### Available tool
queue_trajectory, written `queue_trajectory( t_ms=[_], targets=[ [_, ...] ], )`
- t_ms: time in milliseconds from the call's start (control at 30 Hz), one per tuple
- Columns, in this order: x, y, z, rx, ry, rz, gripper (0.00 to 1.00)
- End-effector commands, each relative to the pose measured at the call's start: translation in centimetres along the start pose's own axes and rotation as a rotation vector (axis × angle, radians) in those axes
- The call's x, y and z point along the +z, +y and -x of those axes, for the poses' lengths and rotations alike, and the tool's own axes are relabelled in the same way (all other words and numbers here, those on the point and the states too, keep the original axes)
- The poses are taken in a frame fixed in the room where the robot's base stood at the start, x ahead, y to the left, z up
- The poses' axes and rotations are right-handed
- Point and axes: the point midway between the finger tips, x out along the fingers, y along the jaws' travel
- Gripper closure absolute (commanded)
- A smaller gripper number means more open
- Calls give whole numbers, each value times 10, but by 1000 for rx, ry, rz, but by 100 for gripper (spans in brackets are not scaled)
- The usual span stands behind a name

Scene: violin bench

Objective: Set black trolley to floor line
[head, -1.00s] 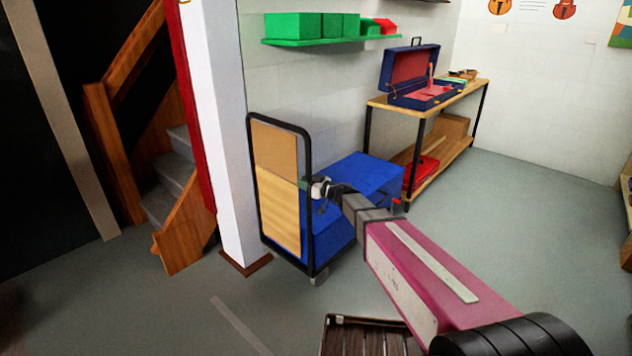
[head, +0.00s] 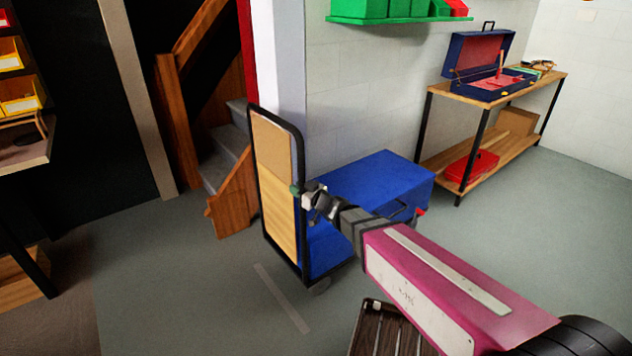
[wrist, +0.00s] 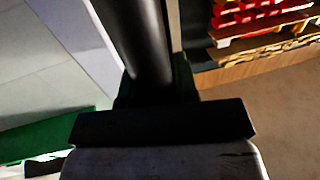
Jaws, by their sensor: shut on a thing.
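The black trolley (head: 302,140) has a black tube handle frame with a wooden panel (head: 274,150). It stands upright on the floor in front of the white pillar. A big blue box (head: 375,175) sits on it. My gripper (head: 300,190) is shut on the right upright of the trolley's handle frame. In the wrist view the black tube (wrist: 140,40) runs between my fingers (wrist: 155,90). The pale floor line (head: 283,298) lies just left of and in front of the trolley's near end, with a small gap of floor between them.
A wooden staircase (head: 236,200) and the white pillar (head: 280,60) stand behind the trolley. A bench (head: 440,92) with an open blue case (head: 482,70) is at the right. A slatted wooden thing (head: 380,330) lies at the bottom. Floor left of the line is clear.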

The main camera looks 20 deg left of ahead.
Motion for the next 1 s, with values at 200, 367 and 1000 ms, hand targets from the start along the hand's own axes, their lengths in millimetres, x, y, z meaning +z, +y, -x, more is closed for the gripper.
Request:
queue_trajectory(
  t_ms=[200,367,1000],
  targets=[
    [0,-45,-7,-3,-1,0,100],
    [0,-63,-11,0,-2,1,100],
    [1,-74,-14,2,-2,2,60]
  ],
)
